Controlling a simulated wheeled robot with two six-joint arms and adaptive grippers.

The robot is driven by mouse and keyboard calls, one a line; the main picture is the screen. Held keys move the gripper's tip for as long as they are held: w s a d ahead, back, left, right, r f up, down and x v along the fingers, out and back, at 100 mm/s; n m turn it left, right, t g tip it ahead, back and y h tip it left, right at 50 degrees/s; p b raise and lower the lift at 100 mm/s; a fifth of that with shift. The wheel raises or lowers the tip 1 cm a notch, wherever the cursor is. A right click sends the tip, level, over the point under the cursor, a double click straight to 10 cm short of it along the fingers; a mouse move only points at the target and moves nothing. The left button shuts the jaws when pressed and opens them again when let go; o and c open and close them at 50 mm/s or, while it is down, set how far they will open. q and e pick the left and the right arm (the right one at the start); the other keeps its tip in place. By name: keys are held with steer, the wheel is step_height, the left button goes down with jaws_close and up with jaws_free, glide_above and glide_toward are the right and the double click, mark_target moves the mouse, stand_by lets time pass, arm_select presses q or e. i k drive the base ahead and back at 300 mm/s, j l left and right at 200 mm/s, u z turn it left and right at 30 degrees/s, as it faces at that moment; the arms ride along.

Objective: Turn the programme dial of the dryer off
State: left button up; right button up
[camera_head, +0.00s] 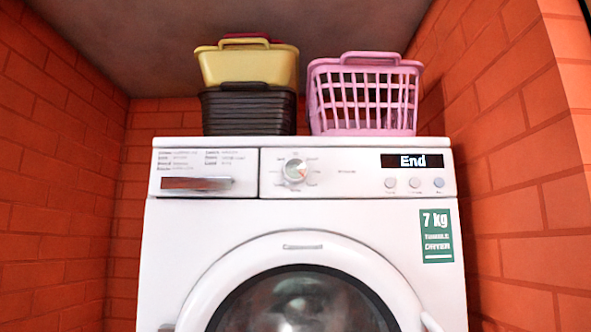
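The white dryer (200,240) stands straight ahead in the head view, between brick walls. Its round programme dial (295,170) sits on the control panel, left of the panel's middle, with small printed labels around it. The exact setting that the dial points to is too small to read. The display (411,161) at the panel's right reads "End". Neither of my grippers is in view.
Three round buttons (415,183) lie below the display. A drawer handle (197,184) is at the panel's left. The round door (302,245) is below. A yellow basket (248,67) on a dark one (248,111) and a pink basket (364,95) stand on top.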

mark_target(296, 170)
steer(key=k+l, duration=0.15)
steer(key=l, duration=0.2)
steer(key=k+l, duration=0.1)
steer(key=l, duration=0.2)
steer(key=k+l, duration=0.15)
steer(key=l, duration=0.2)
steer(key=k+l, duration=0.15)
steer(key=l, duration=0.15)
steer(key=u, duration=0.05)
